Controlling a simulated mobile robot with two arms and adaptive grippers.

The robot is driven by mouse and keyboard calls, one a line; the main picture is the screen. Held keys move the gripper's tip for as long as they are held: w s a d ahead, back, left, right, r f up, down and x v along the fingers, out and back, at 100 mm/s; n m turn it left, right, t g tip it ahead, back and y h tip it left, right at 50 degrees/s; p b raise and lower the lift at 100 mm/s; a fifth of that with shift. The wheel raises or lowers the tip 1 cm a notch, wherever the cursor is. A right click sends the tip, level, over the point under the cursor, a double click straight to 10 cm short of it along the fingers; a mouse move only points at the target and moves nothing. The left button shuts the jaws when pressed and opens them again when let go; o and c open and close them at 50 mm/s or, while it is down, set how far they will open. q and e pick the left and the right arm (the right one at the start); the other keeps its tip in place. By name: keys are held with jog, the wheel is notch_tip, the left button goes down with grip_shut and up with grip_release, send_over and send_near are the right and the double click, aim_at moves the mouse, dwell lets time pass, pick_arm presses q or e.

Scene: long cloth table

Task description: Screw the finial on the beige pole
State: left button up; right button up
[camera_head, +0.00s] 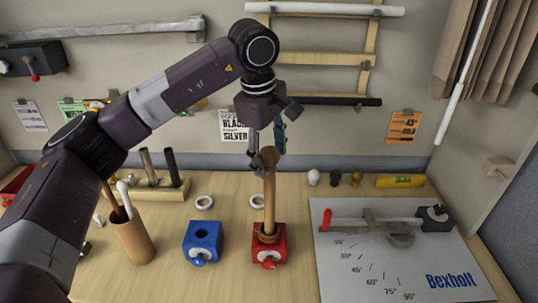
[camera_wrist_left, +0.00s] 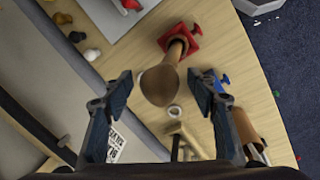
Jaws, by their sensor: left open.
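A beige wooden pole (camera_head: 270,205) stands upright in a red block clamp (camera_head: 268,248). A brown rounded knob, which looks like the finial (camera_head: 270,156), sits on its top end. I cannot tell whether it is screwed tight. My left gripper (camera_head: 267,148) is open just above and around the pole's top. In the left wrist view the finial (camera_wrist_left: 158,85) lies between the parted fingers of the left gripper (camera_wrist_left: 166,80), with gaps on both sides. The red clamp (camera_wrist_left: 180,42) shows beyond it. My right gripper is not in view.
A blue clamp (camera_head: 202,242) stands left of the red one. White rings (camera_head: 204,202), a cup (camera_head: 133,238) and a pole rack (camera_head: 160,185) are nearby. White, black and gold finials (camera_head: 335,178) stand at the back.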

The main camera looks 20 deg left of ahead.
pick_arm(q)
jog(key=n, duration=0.3)
jog(key=shift+b, duration=0.35)
jog(key=n+y, duration=0.1)
jog(key=n, duration=0.2)
jog(key=shift+n, duration=0.4)
jog(key=n+y, duration=0.1)
jog(key=n, duration=0.7)
jog(key=shift+g, duration=0.4)
jog(key=shift+c, duration=0.5)
